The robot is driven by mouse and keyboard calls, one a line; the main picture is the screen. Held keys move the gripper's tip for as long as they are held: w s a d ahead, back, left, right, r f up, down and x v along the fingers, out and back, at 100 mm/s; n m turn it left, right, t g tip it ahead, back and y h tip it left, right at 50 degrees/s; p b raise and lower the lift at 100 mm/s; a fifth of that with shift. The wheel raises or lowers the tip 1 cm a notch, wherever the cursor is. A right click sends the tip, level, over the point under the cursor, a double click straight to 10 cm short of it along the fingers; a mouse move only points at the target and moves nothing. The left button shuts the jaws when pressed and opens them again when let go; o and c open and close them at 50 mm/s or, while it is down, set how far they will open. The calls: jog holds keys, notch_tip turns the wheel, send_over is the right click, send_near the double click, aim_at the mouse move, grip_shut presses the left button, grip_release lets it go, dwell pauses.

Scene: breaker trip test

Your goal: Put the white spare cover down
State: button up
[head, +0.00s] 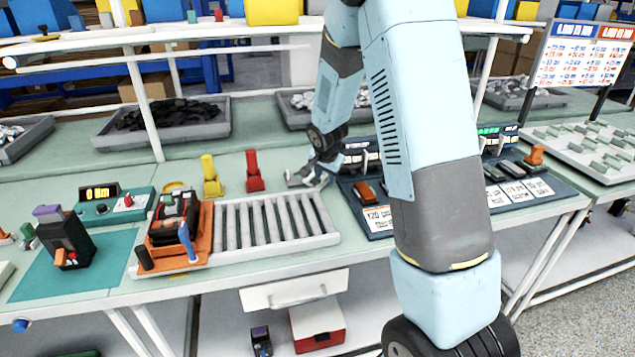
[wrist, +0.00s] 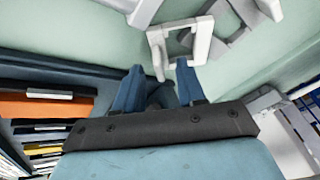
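My gripper (head: 318,172) is low over the green bench top, between the grey roller tray and the dark panel. In the wrist view, the two blue fingers of my gripper (wrist: 160,72) stand apart with a gap between them. A white frame-like piece (wrist: 157,48), probably the white spare cover, lies just past the fingertips. One of its legs shows in front of the gap; I cannot tell whether it touches a finger. In the head view a small pale grey shape (head: 296,178) shows beside the gripper, partly hidden by it.
The roller tray (head: 333,240) is left of the gripper, with an orange fixture (head: 205,240) on its left end. A red block (head: 254,170) and a yellow block (head: 211,176) stand behind. The dark panel (head: 380,232) with breakers is close on the right. More white parts (wrist: 262,12) show beyond the fingers.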

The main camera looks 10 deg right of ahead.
grip_shut()
dwell(0.3)
jog(key=shift+r, duration=0.15)
